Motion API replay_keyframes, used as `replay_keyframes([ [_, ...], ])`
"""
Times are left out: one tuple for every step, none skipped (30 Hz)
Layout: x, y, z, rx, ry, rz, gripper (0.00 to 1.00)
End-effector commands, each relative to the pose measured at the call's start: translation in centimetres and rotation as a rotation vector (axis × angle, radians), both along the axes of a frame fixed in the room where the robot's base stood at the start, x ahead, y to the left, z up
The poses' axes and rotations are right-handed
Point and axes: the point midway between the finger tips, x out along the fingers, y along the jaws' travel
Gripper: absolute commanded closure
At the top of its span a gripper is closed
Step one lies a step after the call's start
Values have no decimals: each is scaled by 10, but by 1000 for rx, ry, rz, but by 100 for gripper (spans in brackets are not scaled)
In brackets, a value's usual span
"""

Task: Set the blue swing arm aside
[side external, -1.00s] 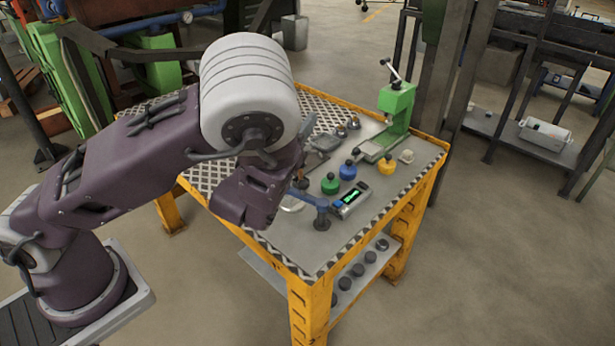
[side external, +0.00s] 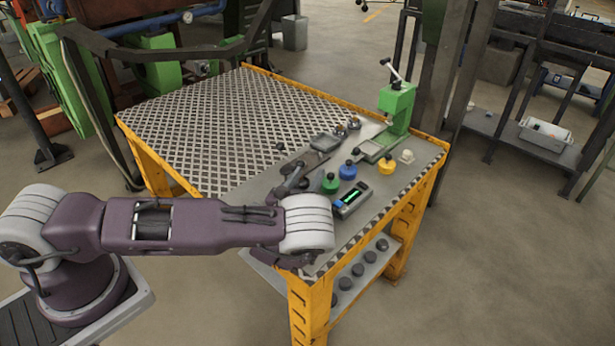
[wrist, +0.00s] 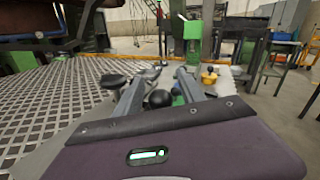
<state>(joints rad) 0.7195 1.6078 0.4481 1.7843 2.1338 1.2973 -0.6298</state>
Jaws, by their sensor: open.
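A black ball-shaped knob (wrist: 160,98) shows between the fingers. I cannot tell which part it belongs to, or whether anything touches the fingers.
A green press (side external: 397,108) stands at the back right. The patterned plate (side external: 215,130) at left is largely clear.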

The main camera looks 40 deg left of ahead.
Motion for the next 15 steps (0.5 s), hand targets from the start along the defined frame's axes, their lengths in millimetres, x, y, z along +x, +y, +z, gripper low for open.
replay_keyframes([
  [0, 0, 0, 0, 0, 0, 54],
  [0, 0, 0, 0, 0, 0, 54],
  [0, 0, 0, 0, 0, 0, 54],
  [0, 0, 0, 0, 0, 0, 60],
  [0, 0, 0, 0, 0, 0, 65],
  [0, 0, 0, 0, 0, 0, 73],
  [0, 0, 0, 0, 0, 0, 79],
  [0, 0, 0, 0, 0, 0, 85],
  [0, 0, 0, 0, 0, 0, 93],
  [0, 0, 0, 0, 0, 0, 99],
  [0, 0, 0, 0, 0, 0, 100],
  [0, 0, 0, 0, 0, 0, 100],
  [0, 0, 0, 0, 0, 0, 100],
  [0, 0, 0, 0, 0, 0, 100],
  [0, 0, 0, 0, 0, 0, 100],
])
